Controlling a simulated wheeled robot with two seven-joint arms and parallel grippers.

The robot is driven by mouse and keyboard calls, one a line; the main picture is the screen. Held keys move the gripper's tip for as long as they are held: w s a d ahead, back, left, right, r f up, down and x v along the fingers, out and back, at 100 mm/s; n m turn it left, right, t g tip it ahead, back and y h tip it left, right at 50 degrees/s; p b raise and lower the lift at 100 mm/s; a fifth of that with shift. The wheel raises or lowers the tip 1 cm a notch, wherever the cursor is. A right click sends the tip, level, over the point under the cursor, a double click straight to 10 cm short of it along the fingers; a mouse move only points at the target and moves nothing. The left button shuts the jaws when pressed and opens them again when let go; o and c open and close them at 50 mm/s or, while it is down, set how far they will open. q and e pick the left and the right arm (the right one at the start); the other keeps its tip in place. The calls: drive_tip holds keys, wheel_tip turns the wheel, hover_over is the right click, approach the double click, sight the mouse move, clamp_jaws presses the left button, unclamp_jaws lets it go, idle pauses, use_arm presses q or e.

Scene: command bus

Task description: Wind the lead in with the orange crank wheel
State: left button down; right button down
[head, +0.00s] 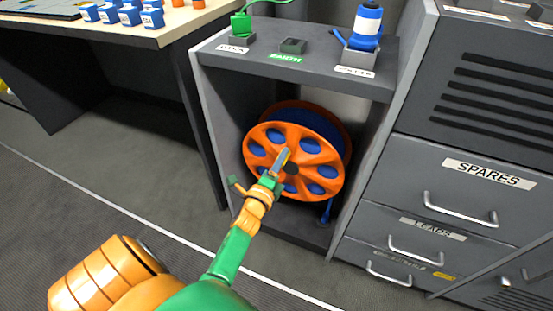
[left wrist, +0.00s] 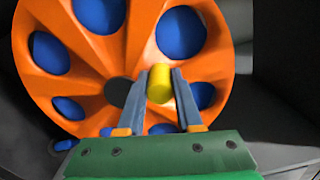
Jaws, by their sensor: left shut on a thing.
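The orange crank wheel (head: 326,160) stands upright in the open bay of a grey cabinet. It fills much of the left wrist view (left wrist: 90,60). Blue lead (head: 318,116) is wound behind it and shows through its holes. A blue end (head: 327,212) hangs at the lower right of the reel. A yellow crank handle (left wrist: 160,84) stands out from the wheel's face. My left gripper (head: 281,161) is shut on this handle, a finger on each side. The gripper and arm hide part of the wheel in the head view.
The cabinet's top shelf (head: 317,73) holds a green plug (head: 241,25), an empty-looking socket (head: 293,46) labelled EARTH and a blue connector (head: 367,25). Grey drawers (head: 410,208) with metal handles stand at right. A table with blue blocks is at upper left. The left floor is clear.

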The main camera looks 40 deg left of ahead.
use_arm(q)
drive_tip(key=shift+w+d+m, duration=0.1)
drive_tip(key=shift+d+m, duration=0.35)
drive_tip(key=shift+m, duration=0.25)
use_arm(e)
drive_tip(key=shift+w+r, duration=0.25)
drive_tip(key=shift+r, duration=0.05)
use_arm(q)
drive_tip(key=c, duration=0.6)
unclamp_jaws()
drive_tip(key=shift+o, duration=0.2)
drive_tip(key=shift+s+d+r, duration=0.1)
drive_tip(key=shift+s, duration=0.1)
drive_tip(key=p+v, duration=0.1)
drive_tip(key=v, duration=0.5)
drive_tip(key=shift+s, duration=0.35)
use_arm(e)
drive_tip(key=shift+s+d+f, duration=0.25)
drive_tip(key=shift+s+f, duration=0.8)
drive_tip(key=shift+s, duration=0.15)
